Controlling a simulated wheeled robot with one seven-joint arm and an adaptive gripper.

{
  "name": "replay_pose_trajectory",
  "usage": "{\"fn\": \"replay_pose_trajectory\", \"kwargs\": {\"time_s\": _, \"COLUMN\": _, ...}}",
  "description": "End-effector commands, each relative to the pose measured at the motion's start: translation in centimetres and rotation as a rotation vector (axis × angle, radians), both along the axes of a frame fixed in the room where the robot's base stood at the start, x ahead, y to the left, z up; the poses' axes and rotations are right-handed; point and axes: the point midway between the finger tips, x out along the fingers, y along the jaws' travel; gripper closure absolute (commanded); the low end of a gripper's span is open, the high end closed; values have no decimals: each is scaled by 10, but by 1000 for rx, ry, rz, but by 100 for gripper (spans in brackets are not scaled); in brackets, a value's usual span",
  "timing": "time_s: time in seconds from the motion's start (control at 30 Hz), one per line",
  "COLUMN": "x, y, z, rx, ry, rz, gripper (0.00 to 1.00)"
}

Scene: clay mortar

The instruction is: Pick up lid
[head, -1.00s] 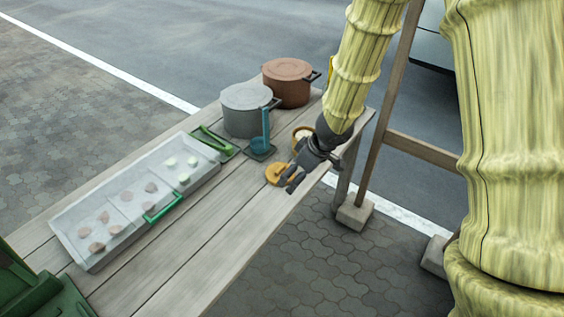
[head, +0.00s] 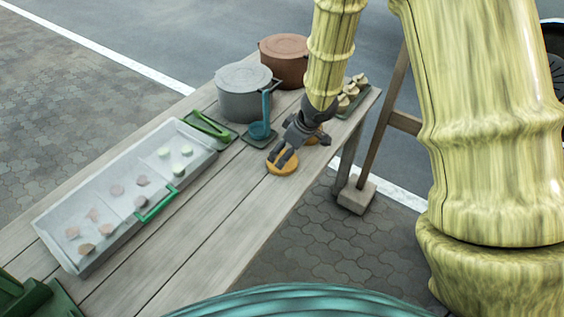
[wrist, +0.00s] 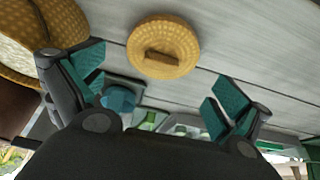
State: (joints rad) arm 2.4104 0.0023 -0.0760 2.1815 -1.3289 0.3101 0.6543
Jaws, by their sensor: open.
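The lid (head: 282,166) is a round, flat, yellow-orange disc lying on the wooden table. In the wrist view the lid (wrist: 164,48) shows a short raised bar handle on its top. My gripper (head: 279,162) is over the lid in the head view, with its fingers pointing down toward it. In the wrist view my gripper (wrist: 150,92) has its two teal-padded fingers spread wide and empty, and the lid appears beyond and between them. Whether the fingertips touch the lid cannot be told.
A yellow woven pot (wrist: 40,30) stands close beside my gripper, mostly hidden by it in the head view. A teal ladle (head: 264,125), a grey pot (head: 243,95) and a brown pot (head: 283,68) stand behind. A divided tray (head: 62,241) lies left. Bare planks lie in front.

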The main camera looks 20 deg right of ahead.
Motion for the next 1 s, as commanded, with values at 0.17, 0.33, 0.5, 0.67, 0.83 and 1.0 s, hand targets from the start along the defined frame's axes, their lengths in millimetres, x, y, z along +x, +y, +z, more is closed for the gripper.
{"fn": "replay_pose_trajectory", "kwargs": {"time_s": 0.17, "x": 5, "y": 4, "z": -17, "rx": -2, "ry": 1, "rz": 3, "gripper": 0}}
{"fn": "replay_pose_trajectory", "kwargs": {"time_s": 0.33, "x": 11, "y": 10, "z": -36, "rx": -1, "ry": 1, "rz": 3, "gripper": 0}}
{"fn": "replay_pose_trajectory", "kwargs": {"time_s": 0.5, "x": 15, "y": 13, "z": -46, "rx": -1, "ry": 1, "rz": 3, "gripper": 0}}
{"fn": "replay_pose_trajectory", "kwargs": {"time_s": 0.67, "x": 15, "y": 14, "z": -46, "rx": 1, "ry": 0, "rz": 4, "gripper": 0}}
{"fn": "replay_pose_trajectory", "kwargs": {"time_s": 0.83, "x": 15, "y": 14, "z": -46, "rx": 1, "ry": 0, "rz": 4, "gripper": 24}}
{"fn": "replay_pose_trajectory", "kwargs": {"time_s": 1.0, "x": 15, "y": 14, "z": -46, "rx": 1, "ry": 0, "rz": 4, "gripper": 27}}
